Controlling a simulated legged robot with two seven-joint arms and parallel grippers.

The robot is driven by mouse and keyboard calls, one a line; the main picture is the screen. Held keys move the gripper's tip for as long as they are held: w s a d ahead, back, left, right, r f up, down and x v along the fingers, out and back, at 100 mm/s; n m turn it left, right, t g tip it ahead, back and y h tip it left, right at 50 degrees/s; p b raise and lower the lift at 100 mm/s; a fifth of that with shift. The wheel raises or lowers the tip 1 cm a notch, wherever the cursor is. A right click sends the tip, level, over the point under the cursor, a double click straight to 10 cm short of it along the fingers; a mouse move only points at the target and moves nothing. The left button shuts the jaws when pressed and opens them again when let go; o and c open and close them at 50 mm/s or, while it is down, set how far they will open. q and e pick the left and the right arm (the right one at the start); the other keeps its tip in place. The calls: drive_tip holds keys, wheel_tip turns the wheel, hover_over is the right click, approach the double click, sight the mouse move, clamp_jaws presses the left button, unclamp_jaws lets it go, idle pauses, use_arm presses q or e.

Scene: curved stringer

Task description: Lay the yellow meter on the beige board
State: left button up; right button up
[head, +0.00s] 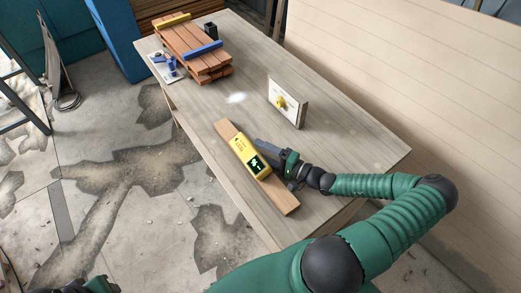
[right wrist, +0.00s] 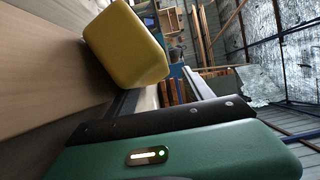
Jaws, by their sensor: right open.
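The yellow meter (head: 243,151), a block with a dark lit screen at its near end, lies along the narrow beige board (head: 284,199) on the workbench. It appears to rest on the board; the contact underneath is hidden. My right gripper (head: 271,153) is open beside the meter's right side, low over the bench. In the right wrist view the meter (right wrist: 125,45) is a yellow block close to the gripper's fingers, and I see no finger closed on it. Only a dark and green bit of my left arm shows at the bottom left; its fingers cannot be made out.
The workbench (head: 345,150) is clear around the board. A white plate with a yellow knob (head: 287,102) stands upright behind the gripper. Stacked reddish planks (head: 190,45) with yellow and blue bars lie at the far end. A large pale panel (head: 420,65) rises along the right.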

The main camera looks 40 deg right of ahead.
drive_tip(key=v, duration=1.1)
drive_tip(key=shift+b, duration=0.4)
drive_tip(key=o, duration=0.8)
drive_tip(key=shift+r, duration=0.1)
drive_tip(key=shift+s, duration=0.1)
drive_tip(key=b+v, duration=0.1)
drive_tip(key=v, duration=1.5)
drive_tip(key=shift+s+d+b, duration=0.15)
drive_tip(key=shift+s+b, duration=0.15)
drive_tip(key=shift+s, duration=0.1)
